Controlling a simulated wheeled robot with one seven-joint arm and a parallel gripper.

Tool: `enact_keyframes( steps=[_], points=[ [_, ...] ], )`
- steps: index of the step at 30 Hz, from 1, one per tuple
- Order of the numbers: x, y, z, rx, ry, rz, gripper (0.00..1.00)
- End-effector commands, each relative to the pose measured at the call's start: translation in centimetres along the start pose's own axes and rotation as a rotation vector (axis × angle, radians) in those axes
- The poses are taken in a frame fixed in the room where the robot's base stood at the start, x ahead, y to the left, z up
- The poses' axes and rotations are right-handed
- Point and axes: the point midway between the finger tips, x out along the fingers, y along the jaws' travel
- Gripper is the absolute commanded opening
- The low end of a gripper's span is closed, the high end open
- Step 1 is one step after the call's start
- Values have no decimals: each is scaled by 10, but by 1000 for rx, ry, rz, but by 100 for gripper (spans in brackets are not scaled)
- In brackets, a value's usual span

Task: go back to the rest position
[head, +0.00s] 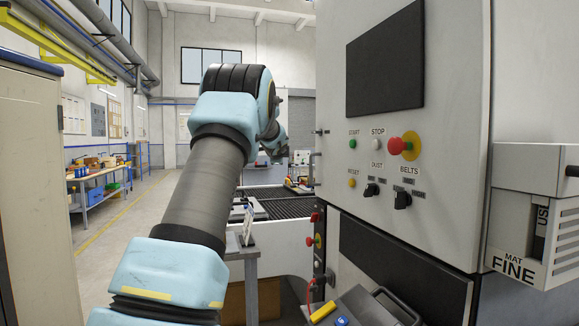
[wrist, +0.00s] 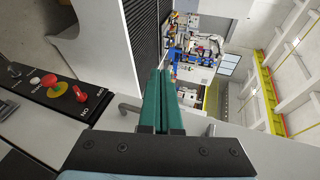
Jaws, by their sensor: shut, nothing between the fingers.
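My gripper (wrist: 161,78) shows in the wrist view with two green fingers pressed side by side, shut and with nothing between them. In the head view my light blue and grey arm rises from the bottom left and bends over at the top centre. My gripper is hidden behind the arm in the head view. The gripper is held in free air, and I see no contact with anything.
A white machine cabinet (head: 460,120) with buttons, knobs and a black screen (head: 385,60) stands close on the right. A dark conveyor bed (head: 290,203) lies beyond the arm. A beige cabinet (head: 35,170) is at the left. A workbench (head: 100,178) stands farther back beside an open floor aisle.

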Motion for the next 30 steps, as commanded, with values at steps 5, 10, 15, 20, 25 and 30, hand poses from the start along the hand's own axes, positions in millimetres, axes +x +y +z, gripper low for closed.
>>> enact_keyframes(
  steps=[5, 10, 15, 20, 25, 30],
  points=[
    [-10, -3, 16, -2, -1, 0, 0],
    [-24, 20, 28, -87, -20, 58, 0],
    [-74, 104, 50, -387, -115, 250, 0],
    [-145, 197, 65, -697, -260, 443, 0],
    [-232, 287, 69, -979, -446, 615, 0],
    [-323, 363, 65, -1212, -651, 752, 0]
  ],
)
